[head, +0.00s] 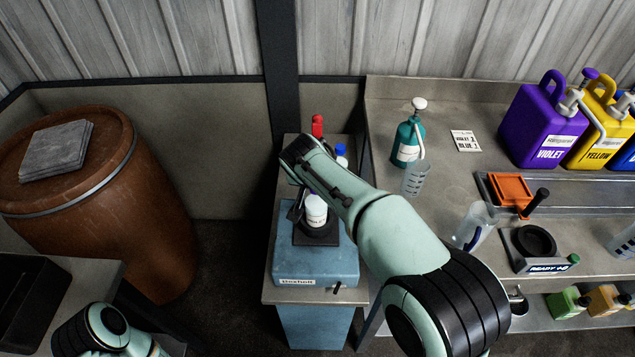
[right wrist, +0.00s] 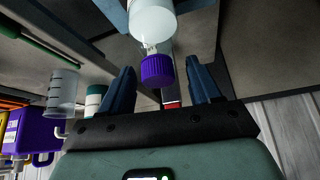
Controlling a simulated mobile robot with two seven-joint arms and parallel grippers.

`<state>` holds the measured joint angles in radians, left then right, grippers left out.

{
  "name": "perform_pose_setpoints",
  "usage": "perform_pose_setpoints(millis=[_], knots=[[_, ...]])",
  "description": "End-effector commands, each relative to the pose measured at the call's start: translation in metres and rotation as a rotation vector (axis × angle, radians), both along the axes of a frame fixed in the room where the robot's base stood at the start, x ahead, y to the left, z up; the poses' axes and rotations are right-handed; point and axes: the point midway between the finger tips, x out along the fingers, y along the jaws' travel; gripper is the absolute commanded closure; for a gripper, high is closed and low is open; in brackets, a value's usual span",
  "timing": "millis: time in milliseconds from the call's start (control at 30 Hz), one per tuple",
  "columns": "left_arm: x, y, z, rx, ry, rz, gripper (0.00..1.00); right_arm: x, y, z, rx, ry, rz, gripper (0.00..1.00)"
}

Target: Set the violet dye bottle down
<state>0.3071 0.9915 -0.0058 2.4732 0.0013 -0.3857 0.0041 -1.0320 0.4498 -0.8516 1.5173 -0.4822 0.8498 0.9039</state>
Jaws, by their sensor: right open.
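The violet dye bottle, a small white bottle (head: 316,211) with a label, stands on the black plate (head: 318,238) of the blue Boxholt machine (head: 310,264). My right arm hides its top in the head view. In the right wrist view its violet cap (right wrist: 157,71) and white body (right wrist: 152,20) show, ahead of and between the fingers. My right gripper (right wrist: 160,64) is open, one finger on each side of the cap, with gaps visible on both sides. In the head view my right arm covers most of this gripper. My left gripper is out of view.
Bottles with a red cap (head: 317,124) and a blue cap (head: 341,151) stand behind the machine. The right bench holds a teal bottle (head: 408,142), clear beakers (head: 414,178), a violet jug (head: 541,124) and a yellow jug (head: 594,130). A rusty barrel (head: 150,220) stands left.

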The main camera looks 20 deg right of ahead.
Motion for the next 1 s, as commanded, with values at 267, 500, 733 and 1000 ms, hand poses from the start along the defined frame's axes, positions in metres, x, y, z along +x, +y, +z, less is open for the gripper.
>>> perform_pose_setpoints(millis=[267,500,733,1000], knots=[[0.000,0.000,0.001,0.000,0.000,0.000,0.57,-0.028,0.014,0.054,0.005,-0.003,0.002,0.37],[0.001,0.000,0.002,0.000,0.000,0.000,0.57,-0.044,0.021,0.083,0.001,-0.001,0.000,0.37],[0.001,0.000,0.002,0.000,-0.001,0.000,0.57,-0.048,0.022,0.089,0.000,0.000,-0.001,0.37],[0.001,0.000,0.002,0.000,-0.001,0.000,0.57,-0.048,0.022,0.089,0.000,0.000,-0.001,0.37]])
